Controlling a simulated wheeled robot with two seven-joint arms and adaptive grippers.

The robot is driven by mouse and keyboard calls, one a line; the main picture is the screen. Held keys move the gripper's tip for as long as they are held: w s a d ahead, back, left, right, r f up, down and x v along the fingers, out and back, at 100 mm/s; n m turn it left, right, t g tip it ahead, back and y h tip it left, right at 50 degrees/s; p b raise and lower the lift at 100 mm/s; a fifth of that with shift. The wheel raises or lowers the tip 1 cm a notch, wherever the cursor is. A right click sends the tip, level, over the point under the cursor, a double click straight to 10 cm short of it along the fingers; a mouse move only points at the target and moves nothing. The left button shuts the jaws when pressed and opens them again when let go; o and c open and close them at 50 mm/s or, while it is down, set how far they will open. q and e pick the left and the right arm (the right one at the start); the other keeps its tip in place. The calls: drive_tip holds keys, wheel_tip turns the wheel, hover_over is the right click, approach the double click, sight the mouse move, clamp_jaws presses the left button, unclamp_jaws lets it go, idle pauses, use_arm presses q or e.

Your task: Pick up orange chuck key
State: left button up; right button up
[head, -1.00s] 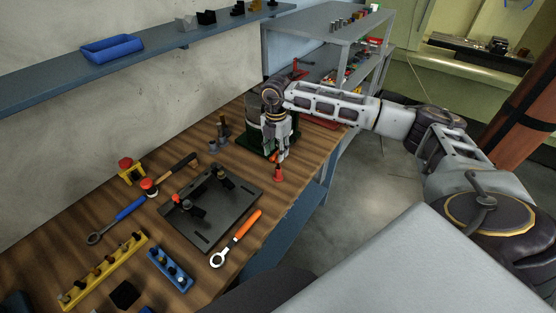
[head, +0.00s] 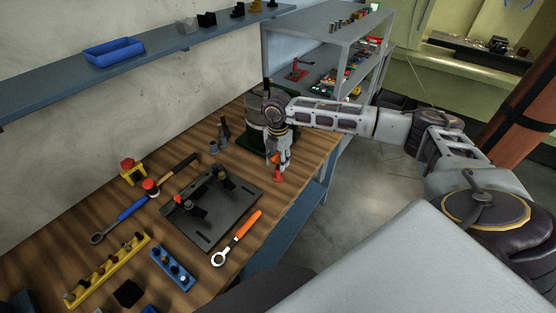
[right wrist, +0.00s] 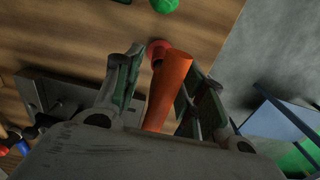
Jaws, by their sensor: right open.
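The orange chuck key (right wrist: 168,90) shows in the right wrist view as an orange shaft between the two fingers of my right gripper (right wrist: 165,85). A red round piece (right wrist: 157,48) shows at its far end. In the head view my right gripper (head: 281,166) points down near the bench's right edge, with a bit of orange (head: 276,158) at its fingers and a red piece (head: 278,177) just below. The gripper is open around the orange shaft; I cannot tell whether a finger touches it. My left gripper is not in view.
An orange-handled wrench (head: 236,238) and a dark fixture plate (head: 210,234) lie nearer on the wooden bench (head: 80,220). A dark green machine (head: 252,138) stands just behind the gripper. A grey shelf unit (head: 310,31) is beyond. Right of the bench edge is open floor.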

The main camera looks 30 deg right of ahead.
drive_tip(key=shift+f, duration=0.55)
clamp_jaws()
